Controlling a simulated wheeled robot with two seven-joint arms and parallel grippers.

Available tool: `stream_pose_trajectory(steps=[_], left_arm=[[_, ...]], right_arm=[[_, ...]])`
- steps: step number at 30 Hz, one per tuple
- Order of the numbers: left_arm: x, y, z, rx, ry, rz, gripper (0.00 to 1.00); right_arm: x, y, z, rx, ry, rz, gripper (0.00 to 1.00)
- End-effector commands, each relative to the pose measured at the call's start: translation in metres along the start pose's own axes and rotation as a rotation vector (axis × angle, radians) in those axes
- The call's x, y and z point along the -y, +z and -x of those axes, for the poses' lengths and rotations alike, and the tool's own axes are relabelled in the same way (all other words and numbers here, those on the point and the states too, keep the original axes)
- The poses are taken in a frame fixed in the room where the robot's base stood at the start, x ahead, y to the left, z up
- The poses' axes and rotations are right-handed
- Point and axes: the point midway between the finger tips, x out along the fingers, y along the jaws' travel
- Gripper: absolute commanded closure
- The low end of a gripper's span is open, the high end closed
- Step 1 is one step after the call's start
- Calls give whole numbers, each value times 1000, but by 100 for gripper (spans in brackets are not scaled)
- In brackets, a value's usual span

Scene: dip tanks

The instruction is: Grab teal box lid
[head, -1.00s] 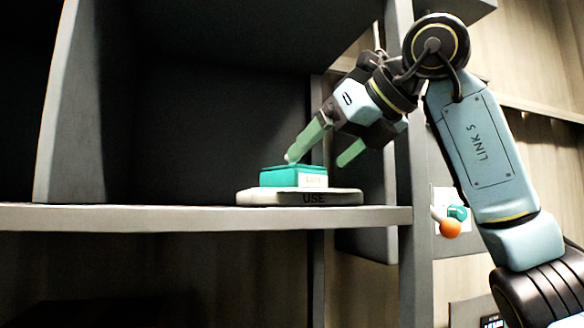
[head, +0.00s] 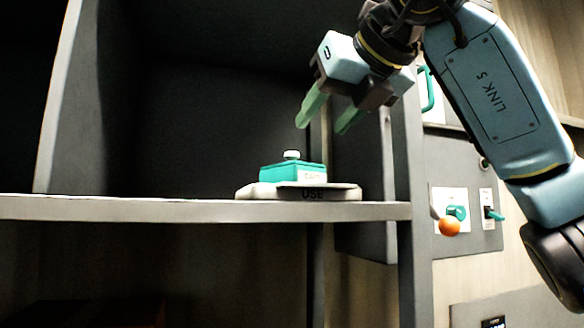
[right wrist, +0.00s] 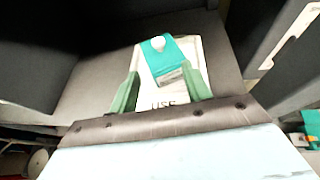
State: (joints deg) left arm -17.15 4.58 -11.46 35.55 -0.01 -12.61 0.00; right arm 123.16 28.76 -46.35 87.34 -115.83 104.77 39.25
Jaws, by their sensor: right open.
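The teal box (head: 292,173) sits on a pale round-edged board (head: 348,192) marked USE, on the grey shelf. A white knob (head: 291,155) stands on its teal lid (head: 280,166), and a pale label is on its front. My right gripper (head: 324,118) is open and empty, above and slightly right of the box, apart from it. In the right wrist view the teal box (right wrist: 164,58) with its white knob (right wrist: 158,42) lies ahead of the two green fingers, nearly between them. My left gripper is not in view.
The shelf (head: 150,209) is bare left of the board. An upright shelf post (head: 410,150) stands close to the right. Beyond it is a wall panel with an orange ball-ended lever (head: 450,227) and a teal-handled switch (head: 495,214).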

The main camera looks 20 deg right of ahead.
Motion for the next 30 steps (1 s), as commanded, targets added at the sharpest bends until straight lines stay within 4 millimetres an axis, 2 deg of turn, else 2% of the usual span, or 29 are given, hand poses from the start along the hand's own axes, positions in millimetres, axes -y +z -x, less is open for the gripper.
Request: stream_pose_trajectory(steps=[3,6,13,18,21,30], left_arm=[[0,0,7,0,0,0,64],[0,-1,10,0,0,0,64],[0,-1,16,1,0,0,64],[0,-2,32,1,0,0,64],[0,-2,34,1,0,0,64],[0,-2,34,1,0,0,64]], right_arm=[[0,1,-24,-3,1,1,52],[0,2,-38,-1,2,1,52],[-1,4,-54,-2,2,1,52],[0,12,-79,-4,2,1,52],[0,11,-92,-2,3,2,52],[0,9,-100,1,2,2,52]])
